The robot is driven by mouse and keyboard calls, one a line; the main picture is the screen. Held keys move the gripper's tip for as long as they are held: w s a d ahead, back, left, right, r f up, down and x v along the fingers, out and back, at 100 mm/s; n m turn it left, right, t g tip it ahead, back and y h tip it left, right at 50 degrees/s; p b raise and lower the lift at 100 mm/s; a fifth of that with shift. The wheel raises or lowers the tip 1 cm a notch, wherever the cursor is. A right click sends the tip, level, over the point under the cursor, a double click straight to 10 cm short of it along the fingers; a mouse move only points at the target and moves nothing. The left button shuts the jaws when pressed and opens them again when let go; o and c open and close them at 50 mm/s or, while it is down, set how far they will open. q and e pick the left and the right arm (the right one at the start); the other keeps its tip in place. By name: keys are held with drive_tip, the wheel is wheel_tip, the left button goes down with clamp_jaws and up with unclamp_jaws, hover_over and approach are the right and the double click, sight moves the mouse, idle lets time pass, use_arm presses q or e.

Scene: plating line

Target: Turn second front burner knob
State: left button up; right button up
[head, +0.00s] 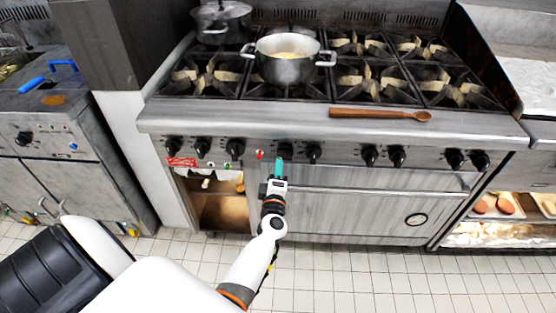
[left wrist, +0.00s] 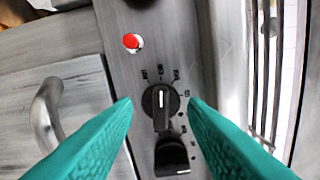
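A row of black burner knobs runs along the stove's front panel. My left gripper (head: 278,168), with teal fingers, is raised to the black knob (head: 284,150) just right of a red light. In the left wrist view this round knob (left wrist: 160,101) has a white pointer line, upright in the picture. The fingers of my left gripper (left wrist: 161,104) are open, one tip on each side of the knob, with gaps visible. Another black knob (left wrist: 171,155) sits just below it; in the head view this knob (head: 314,152) is to the right. My right gripper is out of view.
A red light (left wrist: 131,41) is on the panel near the knob. The oven door handle (head: 370,190) runs below the panel. A pot (head: 287,68) stands on the burners and a wooden spoon (head: 375,114) lies on the front ledge. The tiled floor ahead is clear.

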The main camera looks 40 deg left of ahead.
use_arm(q)
drive_tip(key=v, duration=0.7)
drive_tip(key=shift+p, duration=0.45)
